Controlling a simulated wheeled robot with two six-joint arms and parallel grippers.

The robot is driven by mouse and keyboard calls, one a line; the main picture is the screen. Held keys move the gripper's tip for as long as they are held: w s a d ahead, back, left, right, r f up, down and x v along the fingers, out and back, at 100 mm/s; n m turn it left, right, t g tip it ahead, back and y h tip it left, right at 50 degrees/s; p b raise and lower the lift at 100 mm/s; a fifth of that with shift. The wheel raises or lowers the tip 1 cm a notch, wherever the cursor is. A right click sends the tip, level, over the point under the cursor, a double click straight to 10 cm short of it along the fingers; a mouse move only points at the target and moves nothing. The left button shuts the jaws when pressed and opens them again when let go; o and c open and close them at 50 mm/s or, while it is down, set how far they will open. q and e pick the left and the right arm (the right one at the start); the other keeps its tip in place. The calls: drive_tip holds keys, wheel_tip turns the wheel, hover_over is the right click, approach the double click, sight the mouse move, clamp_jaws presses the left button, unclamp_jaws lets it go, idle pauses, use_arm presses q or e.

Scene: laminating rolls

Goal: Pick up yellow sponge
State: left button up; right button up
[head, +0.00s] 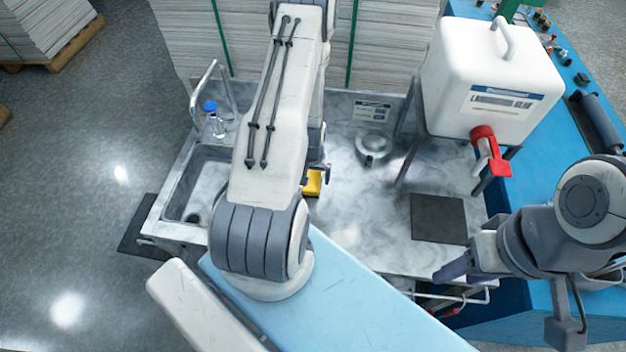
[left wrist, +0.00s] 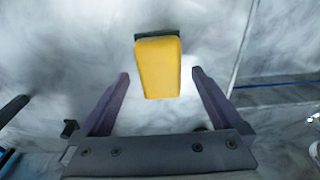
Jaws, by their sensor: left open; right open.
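The yellow sponge (left wrist: 159,70) lies on the counter in the left wrist view, with a dark green layer along its far edge. It lies just beyond and between the two fingertips of my left gripper (left wrist: 160,80), which is open and empty. In the head view a small part of the yellow sponge (head: 313,183) shows beside my left arm, which hides the rest of it. My left gripper is mostly hidden behind that arm there. My right gripper (head: 447,273) is at the lower right of the head view, over the counter's front edge, apart from the sponge.
A sink (head: 180,205) with a tap is at the left of the counter. A blue-capped bottle (head: 214,122) stands behind it. A round metal item (head: 373,149), a dark mat (head: 438,218) and a white container (head: 490,75) with a red tap are to the right.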

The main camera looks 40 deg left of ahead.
use_arm(q)
wheel_tip(320, 180, down, 2)
drive_tip(key=shift+w, duration=0.15)
drive_tip(key=shift+f, duration=0.25)
idle(0.4)
